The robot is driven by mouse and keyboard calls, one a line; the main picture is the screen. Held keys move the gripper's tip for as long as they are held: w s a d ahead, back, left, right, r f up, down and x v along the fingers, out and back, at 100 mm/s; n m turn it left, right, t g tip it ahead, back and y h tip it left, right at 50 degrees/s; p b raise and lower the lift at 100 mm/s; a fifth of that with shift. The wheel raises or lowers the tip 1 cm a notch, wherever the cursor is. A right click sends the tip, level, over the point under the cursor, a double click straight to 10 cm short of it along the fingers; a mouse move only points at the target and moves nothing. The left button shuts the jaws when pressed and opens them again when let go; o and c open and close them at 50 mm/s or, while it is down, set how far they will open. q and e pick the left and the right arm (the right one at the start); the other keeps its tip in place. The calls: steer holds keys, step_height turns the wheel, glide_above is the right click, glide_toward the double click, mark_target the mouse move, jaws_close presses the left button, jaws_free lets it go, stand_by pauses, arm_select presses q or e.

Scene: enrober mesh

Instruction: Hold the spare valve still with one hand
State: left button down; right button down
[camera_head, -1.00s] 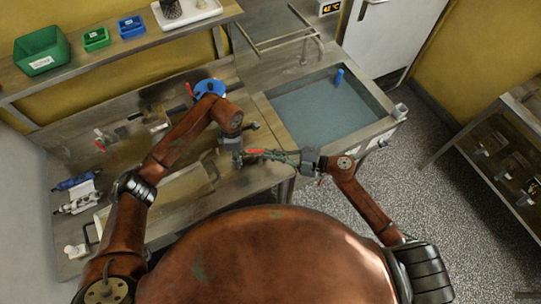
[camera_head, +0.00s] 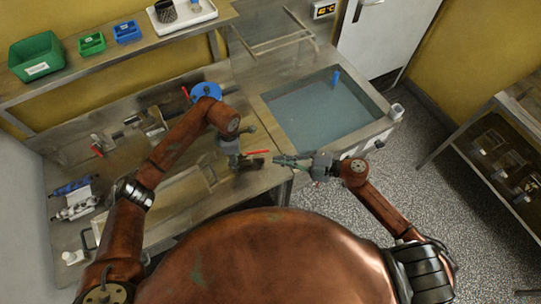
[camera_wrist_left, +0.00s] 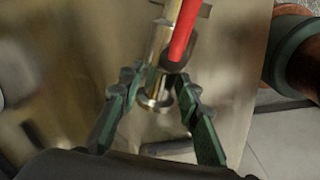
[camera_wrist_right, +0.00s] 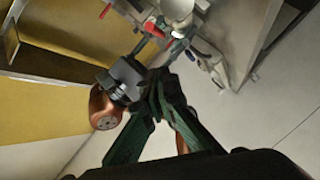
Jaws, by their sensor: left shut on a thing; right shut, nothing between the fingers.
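The spare valve is a metal body (camera_wrist_left: 157,45) with a red lever (camera_wrist_left: 184,32). My left gripper (camera_wrist_left: 157,88) is shut on it, with one green finger on each side. In the head view the red lever (camera_head: 257,152) sticks out to the right of my left gripper (camera_head: 240,161), over the bench's front right part. My right gripper (camera_head: 279,159) is shut and empty, just right of the valve, its fingertips pointing left with a small gap. The right wrist view shows its closed fingers (camera_wrist_right: 155,80) and the red lever (camera_wrist_right: 153,29) beyond them.
A water-filled sink (camera_head: 318,112) lies behind my right gripper. A blue round part (camera_head: 206,91) stands at the bench's back. Valve parts (camera_head: 73,200) lie at the left. A shelf (camera_head: 75,68) holds green and blue bins. A rack (camera_head: 500,150) stands at the right.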

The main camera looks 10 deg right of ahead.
steer(key=f+v, duration=0.1)
steer(key=v, duration=0.5)
steer(key=shift+w+d+r, duration=0.2)
steer(key=shift+d+r, duration=0.05)
steer(key=shift+r, duration=0.3)
arm_select(q)
steer(key=c, duration=1.3)
jaws_free()
